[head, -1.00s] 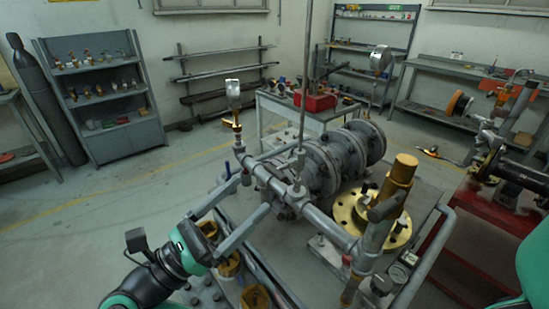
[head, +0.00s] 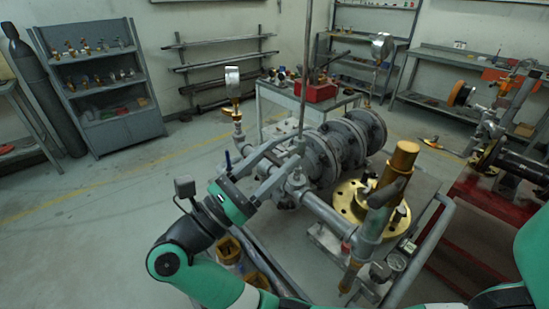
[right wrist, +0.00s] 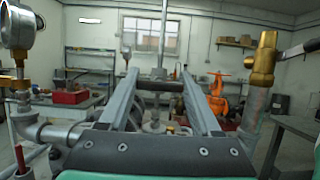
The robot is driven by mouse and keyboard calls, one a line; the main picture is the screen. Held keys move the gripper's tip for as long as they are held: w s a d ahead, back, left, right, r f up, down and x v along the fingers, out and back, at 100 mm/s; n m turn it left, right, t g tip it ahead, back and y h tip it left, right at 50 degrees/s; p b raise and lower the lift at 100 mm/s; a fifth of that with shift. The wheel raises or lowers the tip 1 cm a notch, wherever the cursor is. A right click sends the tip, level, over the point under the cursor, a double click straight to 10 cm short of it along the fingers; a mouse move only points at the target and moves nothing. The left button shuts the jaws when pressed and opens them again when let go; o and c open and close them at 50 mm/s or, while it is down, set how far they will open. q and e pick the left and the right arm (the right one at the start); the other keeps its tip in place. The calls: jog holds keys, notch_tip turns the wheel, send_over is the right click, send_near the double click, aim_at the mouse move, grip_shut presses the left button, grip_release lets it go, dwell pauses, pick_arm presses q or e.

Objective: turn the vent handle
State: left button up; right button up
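The gate valve assembly has a grey flanged body (head: 345,145), a grey pipe (head: 325,212) in front and a thin upright rod (head: 305,75). I cannot tell which part is the vent handle. My right gripper is open, its long grey fingers pointing at the upright rod's base. In the right wrist view the fingers (right wrist: 158,82) stand apart, with a dark crossbar (right wrist: 160,87) and the rod between them; contact is unclear. My left gripper is not in view.
A pressure gauge (head: 232,82) rises left of the gripper. A gold flange (head: 352,203) and a brass-topped post (head: 402,160) stand at right. A cart with a red toolbox (head: 316,91) is behind. The floor at left is clear.

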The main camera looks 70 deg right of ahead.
jog(key=c, duration=0.6)
jog(key=shift+n, duration=0.5)
jog(key=n+t+p, duration=0.1)
jog(key=n, duration=0.1)
jog(key=n+t+p, duration=0.1)
jog(key=n, duration=0.1)
jog(key=n+t+h+p, duration=0.1)
jog(key=n+p, duration=0.1)
jog(key=shift+r+n+t, duration=0.25)
jog(key=shift+n+t, duration=0.05)
jog(key=n+t+p, duration=0.1)
jog(key=n+p, duration=0.3)
jog(key=n+t+y+p, duration=0.1)
jog(key=n+t+p, duration=0.1)
jog(key=n+p, duration=0.2)
jog(key=n+t+p, duration=0.1)
jog(key=n+p, duration=0.2)
jog(key=shift+n+t+p, duration=0.3)
jog(key=shift+n+p, duration=0.1)
jog(key=shift+f+n+y+p, duration=0.1)
jog(key=shift+n+y+p, duration=0.4)
jog(key=shift+n+p, duration=0.35)
jog(key=shift+f+p, duration=0.15)
jog(key=shift+p, duration=0.25)
jog(key=shift+n, duration=0.25)
